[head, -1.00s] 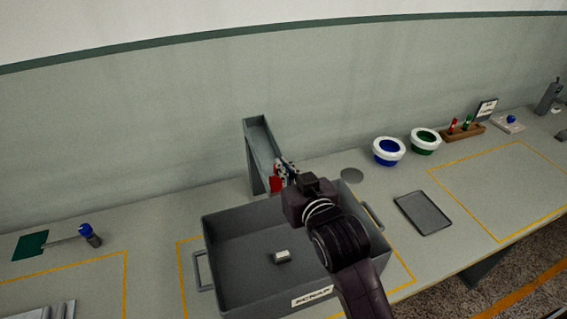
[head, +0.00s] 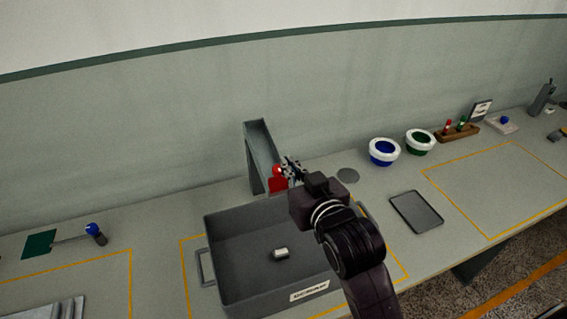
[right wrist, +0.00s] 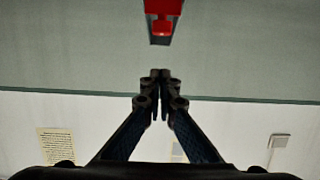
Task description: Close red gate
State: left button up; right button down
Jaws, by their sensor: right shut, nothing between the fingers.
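The red gate (head: 279,185) is at the lower front end of the grey sloped chute (head: 260,142), with a round red knob (head: 277,169) at its top. It also shows at the top of the right wrist view (right wrist: 163,7), beyond my fingertips. My right gripper (head: 291,168) is just right of the gate in the head view. Its fingers are shut and empty; the right wrist view shows the fingertips together (right wrist: 160,75), with a gap between them and the red knob. My arm hides part of the chute's front. My left gripper is not in view.
A grey scrap bin (head: 222,275) stands in front of the chute with a small light piece (head: 280,253) inside. Blue (head: 384,152) and green (head: 420,141) white-rimmed bowls and a dark tray (head: 416,211) are to the right. A blue-knobbed thing (head: 94,230) is at left.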

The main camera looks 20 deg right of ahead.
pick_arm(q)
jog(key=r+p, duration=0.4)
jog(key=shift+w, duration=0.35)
pick_arm(e)
jog(key=v, duration=0.5)
jog(key=shift+s, duration=0.15)
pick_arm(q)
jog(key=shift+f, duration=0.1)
